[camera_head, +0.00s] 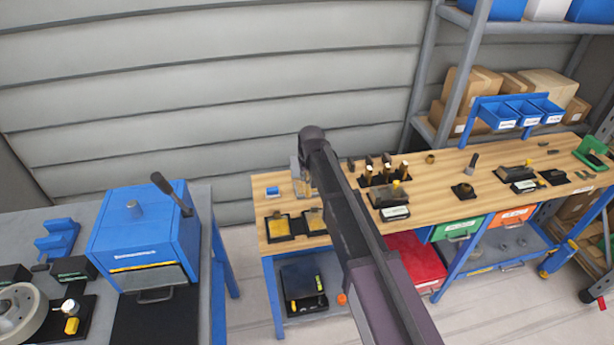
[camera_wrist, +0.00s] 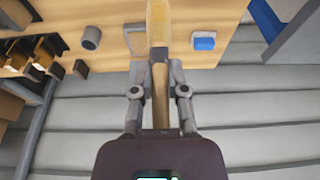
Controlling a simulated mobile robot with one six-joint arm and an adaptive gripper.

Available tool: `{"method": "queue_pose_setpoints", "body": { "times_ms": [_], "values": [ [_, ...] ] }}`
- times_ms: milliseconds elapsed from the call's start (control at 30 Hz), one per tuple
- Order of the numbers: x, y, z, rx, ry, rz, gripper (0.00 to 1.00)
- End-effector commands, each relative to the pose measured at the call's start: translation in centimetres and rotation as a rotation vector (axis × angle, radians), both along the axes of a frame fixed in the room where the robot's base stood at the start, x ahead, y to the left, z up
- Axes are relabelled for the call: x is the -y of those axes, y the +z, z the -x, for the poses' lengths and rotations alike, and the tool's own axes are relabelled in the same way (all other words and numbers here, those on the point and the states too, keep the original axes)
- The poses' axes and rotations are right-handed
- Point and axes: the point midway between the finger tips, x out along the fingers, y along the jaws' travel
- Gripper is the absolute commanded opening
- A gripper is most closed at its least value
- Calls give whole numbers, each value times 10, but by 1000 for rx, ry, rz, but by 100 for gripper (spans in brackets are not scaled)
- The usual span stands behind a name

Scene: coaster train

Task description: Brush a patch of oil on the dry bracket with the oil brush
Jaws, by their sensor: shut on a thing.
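My gripper (camera_wrist: 157,78) is shut on the oil brush (camera_wrist: 160,95), gripping its wooden handle just behind the grey band. The yellowish bristles (camera_wrist: 158,20) point away from the gripper, over the wooden bench top in the wrist view. In the head view my arm hides most of the gripper near the bench's left end. Two yellow-topped pieces on black bases (camera_head: 279,227) lie at the front left of the bench; the second (camera_head: 315,219) is beside my arm. I cannot tell which thing is the dry bracket, or whether the bristles touch anything.
The wooden bench (camera_head: 258,208) carries a small blue block (camera_head: 272,191), a holder with several upright pieces (camera_head: 380,173) and black trays. A blue machine (camera_head: 150,225) stands on the left table. The corrugated wall is close behind the bench. Shelves stand at right.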

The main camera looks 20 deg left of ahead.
Motion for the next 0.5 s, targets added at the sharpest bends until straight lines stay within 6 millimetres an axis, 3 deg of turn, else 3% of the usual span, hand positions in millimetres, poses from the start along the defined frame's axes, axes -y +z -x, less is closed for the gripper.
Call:
{"method": "queue_pose_setpoints", "body": {
  "times_ms": [500],
  "values": [
    [0, -40, 0, 0, 0, 0, 0]
  ]
}}
